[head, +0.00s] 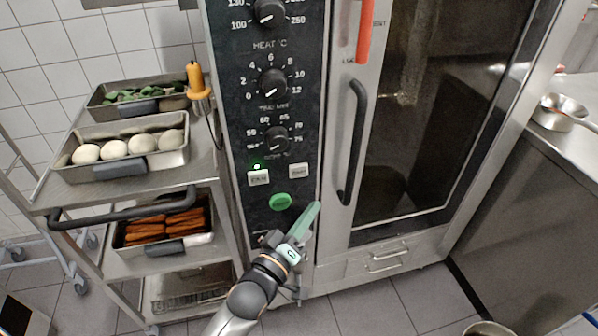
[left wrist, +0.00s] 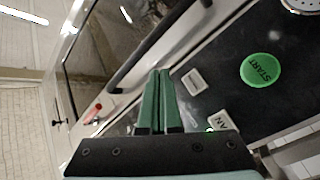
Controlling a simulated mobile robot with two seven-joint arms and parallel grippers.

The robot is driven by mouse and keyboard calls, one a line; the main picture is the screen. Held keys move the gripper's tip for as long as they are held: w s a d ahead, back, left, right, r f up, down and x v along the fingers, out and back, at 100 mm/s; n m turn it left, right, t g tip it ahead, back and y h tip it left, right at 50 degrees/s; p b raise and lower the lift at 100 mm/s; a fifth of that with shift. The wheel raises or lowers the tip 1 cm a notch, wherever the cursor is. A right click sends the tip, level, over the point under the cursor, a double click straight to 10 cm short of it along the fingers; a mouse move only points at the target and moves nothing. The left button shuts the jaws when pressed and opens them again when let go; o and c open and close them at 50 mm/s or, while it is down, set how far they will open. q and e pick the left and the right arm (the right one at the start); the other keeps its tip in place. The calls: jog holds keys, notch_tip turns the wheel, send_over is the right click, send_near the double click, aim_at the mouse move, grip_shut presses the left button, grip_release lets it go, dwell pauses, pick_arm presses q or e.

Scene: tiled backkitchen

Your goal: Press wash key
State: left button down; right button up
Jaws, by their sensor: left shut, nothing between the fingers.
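The oven's black control panel (head: 240,140) has two small white keys side by side below the dials. The right key (head: 298,171) has lettering too small to read surely; it also shows in the left wrist view (left wrist: 194,82), just right of my fingertips. The left key (head: 258,178) has a lit green lamp above it; in the left wrist view this key (left wrist: 223,126) shows the letters "AN" and is partly hidden. My left gripper (head: 315,207) is shut and empty, its green fingers below the right key, near the panel's right edge. My right gripper is not in view.
A round green START button (head: 280,201) sits below the keys, left of my fingertips. The oven door's black handle (head: 352,140) stands to their right. A steel trolley (head: 205,165) with food pans stands close on the left.

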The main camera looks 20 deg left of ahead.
pick_arm(q)
jog(key=b, duration=0.2)
send_near(308, 169)
jog(key=w+d, duration=0.2)
jog(key=w, duration=0.1)
jog(key=shift+w+a+r, duration=0.15)
jog(key=shift+w+a, duration=0.05)
jog(key=shift+w, duration=0.45)
dwell(1.2)
jog(key=shift+w+a, duration=0.1)
jog(key=shift+w+a, duration=0.15)
jog(key=shift+w, duration=0.1)
